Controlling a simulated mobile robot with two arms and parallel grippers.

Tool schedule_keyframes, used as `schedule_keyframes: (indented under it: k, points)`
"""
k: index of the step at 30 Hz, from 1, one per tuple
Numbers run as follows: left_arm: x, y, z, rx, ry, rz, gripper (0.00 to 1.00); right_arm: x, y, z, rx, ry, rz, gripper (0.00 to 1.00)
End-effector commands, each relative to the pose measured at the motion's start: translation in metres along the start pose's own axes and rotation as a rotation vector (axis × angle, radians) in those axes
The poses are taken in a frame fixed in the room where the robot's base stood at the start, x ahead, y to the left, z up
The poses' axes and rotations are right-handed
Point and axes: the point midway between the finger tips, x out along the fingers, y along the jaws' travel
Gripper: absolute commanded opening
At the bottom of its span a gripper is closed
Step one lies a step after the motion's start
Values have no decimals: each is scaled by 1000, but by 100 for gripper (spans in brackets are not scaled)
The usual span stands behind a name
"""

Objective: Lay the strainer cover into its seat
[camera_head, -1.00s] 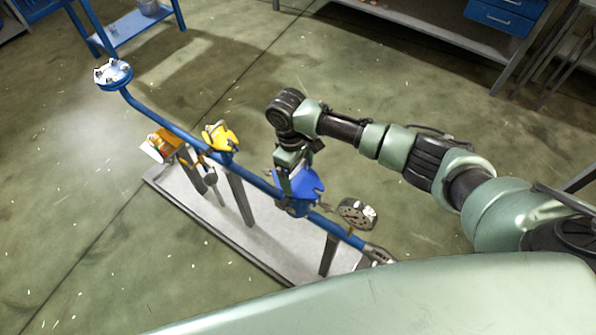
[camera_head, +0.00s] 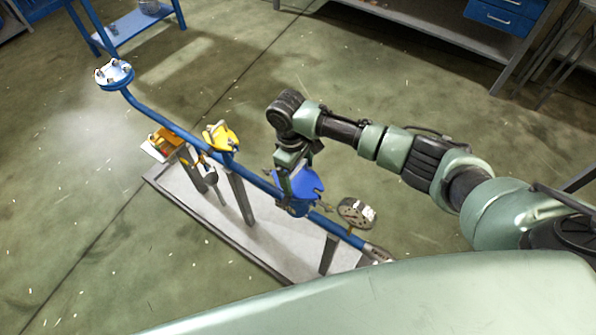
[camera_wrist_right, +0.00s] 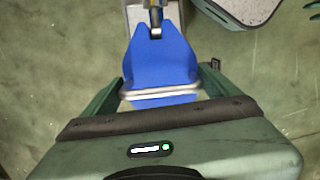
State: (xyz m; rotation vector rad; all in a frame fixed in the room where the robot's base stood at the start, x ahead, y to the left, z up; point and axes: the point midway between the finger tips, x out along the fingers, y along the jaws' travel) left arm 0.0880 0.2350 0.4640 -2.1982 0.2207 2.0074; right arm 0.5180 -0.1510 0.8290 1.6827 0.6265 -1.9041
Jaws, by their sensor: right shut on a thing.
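The blue strainer cover (camera_head: 303,184) is a flat plate with notched edges. My right gripper (camera_head: 287,176) is shut on it. In the right wrist view the cover (camera_wrist_right: 160,60) lies between the two green fingers of the gripper (camera_wrist_right: 160,94), with a pale metal bar across its near part. The blue strainer body (camera_head: 292,208) is on the blue pipe directly below the cover. The cover and gripper hide its seat, so I cannot tell whether the cover touches it. My left gripper is not in view.
The blue pipe (camera_head: 165,124) runs over a grey base plate (camera_head: 270,245) on posts. A round gauge (camera_head: 356,212) stands close right of the strainer. A yellow valve part (camera_head: 220,138) and a blue flange with bolts (camera_head: 114,73) are to the left. Open floor surrounds the base.

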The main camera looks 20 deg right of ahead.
Motion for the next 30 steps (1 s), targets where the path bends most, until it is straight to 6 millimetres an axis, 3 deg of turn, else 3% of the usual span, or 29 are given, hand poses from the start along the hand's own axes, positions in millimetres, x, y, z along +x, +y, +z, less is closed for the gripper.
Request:
schedule_keyframes:
  k: [21, 22, 23, 30]
  points:
    - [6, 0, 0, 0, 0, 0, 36, 14, 0, -3, 0, 3, 0, 17]
    - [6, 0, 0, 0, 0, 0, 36, 13, 0, -3, 0, 3, 0, 95]
    - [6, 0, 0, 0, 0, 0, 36, 13, 0, -3, 0, 3, 0, 100]
    - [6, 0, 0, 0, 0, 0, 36, 15, 0, -1, 0, -2, -1, 100]
